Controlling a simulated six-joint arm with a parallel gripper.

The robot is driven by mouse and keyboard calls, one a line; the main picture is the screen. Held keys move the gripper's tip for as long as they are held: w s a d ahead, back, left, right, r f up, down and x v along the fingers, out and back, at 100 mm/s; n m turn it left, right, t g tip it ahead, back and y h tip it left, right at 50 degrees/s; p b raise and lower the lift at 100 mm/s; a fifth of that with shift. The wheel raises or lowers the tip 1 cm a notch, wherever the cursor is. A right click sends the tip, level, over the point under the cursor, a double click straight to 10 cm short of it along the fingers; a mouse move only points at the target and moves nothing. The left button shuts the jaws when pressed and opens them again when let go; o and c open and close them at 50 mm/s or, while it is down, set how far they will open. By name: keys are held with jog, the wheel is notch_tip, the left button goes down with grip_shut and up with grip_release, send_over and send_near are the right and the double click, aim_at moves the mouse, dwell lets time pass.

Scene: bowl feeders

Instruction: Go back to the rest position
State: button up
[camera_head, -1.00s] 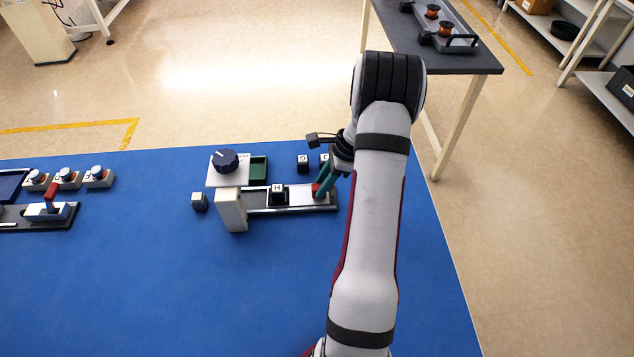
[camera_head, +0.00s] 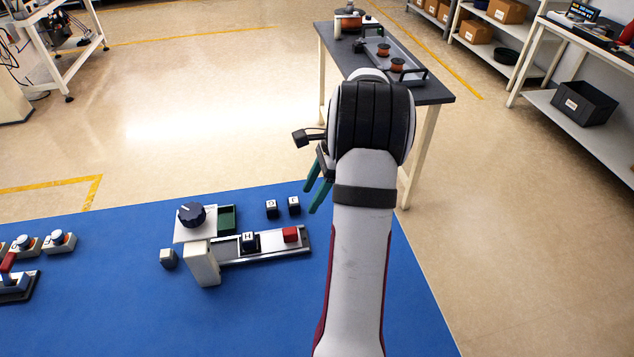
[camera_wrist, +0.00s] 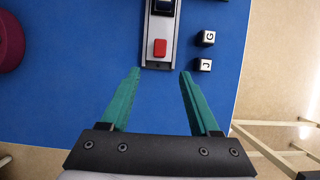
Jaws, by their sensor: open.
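My gripper (camera_head: 317,187) is open and empty, held above the right part of the blue table. In the wrist view its two green fingers (camera_wrist: 158,72) stand wide apart with nothing between them. Beyond the fingertips lies a device with a rail (camera_head: 270,247) and a red block (camera_head: 290,234) at its right end. The red block also shows in the wrist view (camera_wrist: 160,47), apart from the fingers. A dark cube marked H (camera_head: 249,240) sits on the same rail.
Further left are several button boxes (camera_head: 58,241). The table's front area is clear.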

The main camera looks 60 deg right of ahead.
jog(key=v, duration=0.3)
jog(key=shift+s+r, duration=0.1)
jog(key=shift+r, duration=0.15)
jog(key=w+a+r+n+g, duration=0.1)
jog(key=a+r+n, duration=0.3)
jog(key=a, duration=0.8)
jog(key=w+a+r+n+g, duration=0.15)
jog(key=a+n, duration=0.45)
jog(key=a, duration=0.6)
jog(key=s+a+f+n+h, duration=0.1)
jog(key=s+a+f+n, duration=0.1)
jog(key=s+a+n, duration=0.9)
jog(key=s+a+g, duration=0.1)
jog(key=s+a, duration=0.2)
jog(key=shift+s+a+n, duration=0.2)
jog(key=shift+s+n, duration=0.1)
jog(key=shift+s, duration=0.05)
